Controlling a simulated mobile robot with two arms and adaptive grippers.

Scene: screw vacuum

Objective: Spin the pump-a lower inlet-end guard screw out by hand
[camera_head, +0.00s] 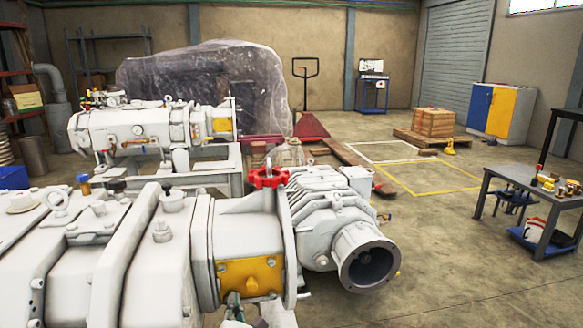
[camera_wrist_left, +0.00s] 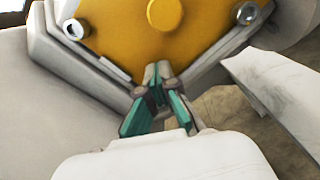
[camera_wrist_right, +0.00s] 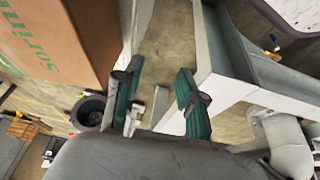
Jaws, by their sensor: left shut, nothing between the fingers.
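The nearest pump (camera_head: 150,230) carries a yellow guard plate (camera_head: 262,275), which also fills the top of the left wrist view (camera_wrist_left: 130,25). I cannot tell which is the inlet-end one. My left gripper (camera_head: 235,298) is below the plate; in its wrist view its green fingertips (camera_wrist_left: 163,73) are shut and empty at the lower edge, between the two screws. My right gripper (camera_wrist_right: 158,88) is open and empty, outside the head view.
A red handwheel (camera_head: 268,178) and a flanged port (camera_head: 368,262) stand right of the plate. A second pump (camera_head: 140,125) is behind. A workbench (camera_head: 530,180) stands at the right. A cardboard box (camera_wrist_right: 55,40) is close to my right gripper.

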